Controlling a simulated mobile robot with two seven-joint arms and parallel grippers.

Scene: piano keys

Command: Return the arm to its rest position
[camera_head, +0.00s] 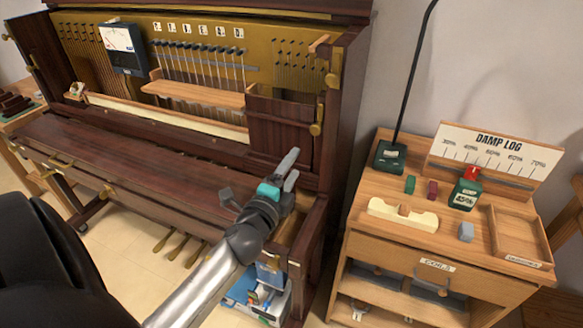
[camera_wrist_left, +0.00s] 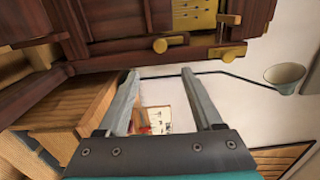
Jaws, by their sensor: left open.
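My left gripper (camera_head: 294,168) is in front of the right end of the dark wooden upright piano (camera_head: 110,160), over the end of its key shelf. Its two grey fingers are apart with nothing between them. In the left wrist view the open fingers (camera_wrist_left: 158,72) show spread, with the piano's dark woodwork (camera_wrist_left: 100,60) beyond and a pale wall behind. My left arm reaches up from the bottom middle of the head view. My right gripper is not in view.
The piano's right side panel (camera_head: 345,100) stands close to the gripper. A wooden cabinet (camera_head: 400,250) to the right carries a damp log board (camera_head: 497,150), small blocks and a tray (camera_head: 520,236). A blue box (camera_head: 268,280) is below the arm. Open floor shows at lower left.

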